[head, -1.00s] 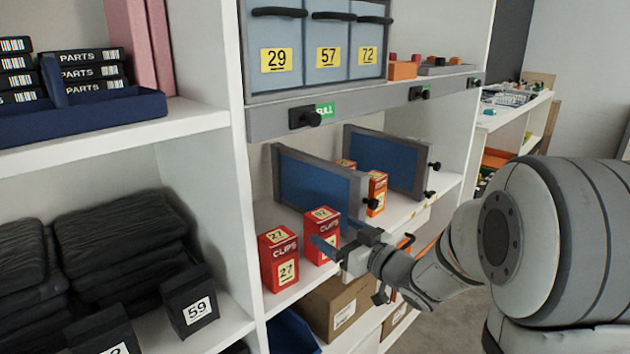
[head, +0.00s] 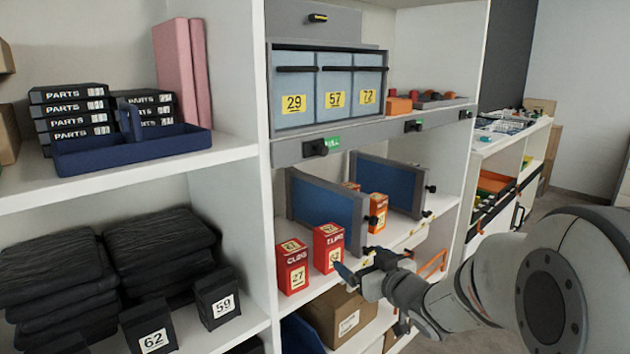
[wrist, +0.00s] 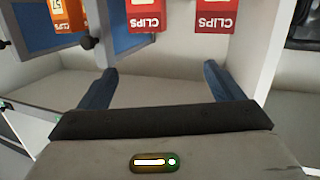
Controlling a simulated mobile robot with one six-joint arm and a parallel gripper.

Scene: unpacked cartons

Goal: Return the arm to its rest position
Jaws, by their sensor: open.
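My gripper (head: 362,272) is in front of the middle shelf in the head view, close to the red clips boxes. In the wrist view its two blue fingers (wrist: 160,85) stand wide apart with nothing between them. One red clips box (head: 292,266) is labelled 27.
Blue divider panels (head: 328,204) and an orange box (head: 377,212) stand on the same shelf. A brown carton (head: 340,318) sits below my gripper. Labelled drawers (head: 337,100) are above. Open floor (head: 567,190) shows at the right.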

